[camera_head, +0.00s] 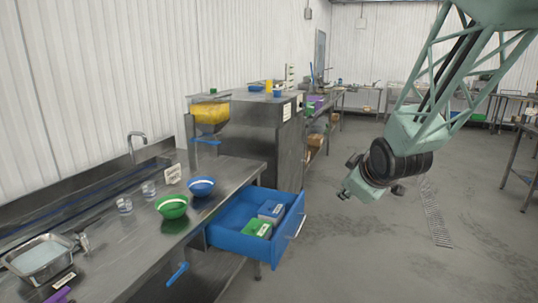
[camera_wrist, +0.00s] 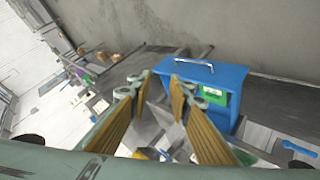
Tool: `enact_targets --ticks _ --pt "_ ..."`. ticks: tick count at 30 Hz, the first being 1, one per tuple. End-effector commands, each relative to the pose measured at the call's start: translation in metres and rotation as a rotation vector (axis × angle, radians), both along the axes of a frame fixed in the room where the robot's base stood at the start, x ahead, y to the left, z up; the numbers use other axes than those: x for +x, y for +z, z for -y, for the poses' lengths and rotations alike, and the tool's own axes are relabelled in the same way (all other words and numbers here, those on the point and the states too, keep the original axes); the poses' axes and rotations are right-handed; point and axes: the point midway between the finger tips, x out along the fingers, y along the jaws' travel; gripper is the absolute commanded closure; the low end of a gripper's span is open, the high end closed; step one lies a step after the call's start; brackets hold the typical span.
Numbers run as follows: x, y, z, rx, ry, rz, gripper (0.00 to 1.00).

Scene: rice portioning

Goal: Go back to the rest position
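My gripper (camera_head: 347,190) hangs in free air to the right of the open blue drawer, well apart from it and from the counter. In the wrist view my gripper (camera_wrist: 160,80) shows two fingers with tan pads and a clear gap between their tips. It is open, with nothing held between the fingers. The blue drawer (camera_head: 237,240) is pulled out below the counter and holds a green box (camera_head: 257,228) and a grey-blue box (camera_head: 271,210). The drawer (camera_wrist: 223,108) also shows to the right of the fingers in the wrist view.
The steel counter (camera_head: 128,235) carries a green bowl (camera_head: 172,207), a blue bowl (camera_head: 201,187), two glasses and a metal tray (camera_head: 40,258). A dispenser with yellow contents (camera_head: 210,114) stands behind. The floor (camera_head: 370,255) around and below my gripper is open.

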Motion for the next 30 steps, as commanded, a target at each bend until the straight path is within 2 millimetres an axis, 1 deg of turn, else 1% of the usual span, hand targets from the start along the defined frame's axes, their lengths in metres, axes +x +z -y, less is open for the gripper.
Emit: enact_targets --ticks 1,12,20,30 --pt "-0.008 0.006 0.0 0.009 -0.013 -0.007 0.81" --pt "-0.074 0.032 0.003 0.085 -0.126 -0.09 0.81" --pt "-0.125 0.046 0.004 0.141 -0.207 -0.149 0.81" --pt "-0.195 0.061 0.002 0.216 -0.313 -0.225 0.81"
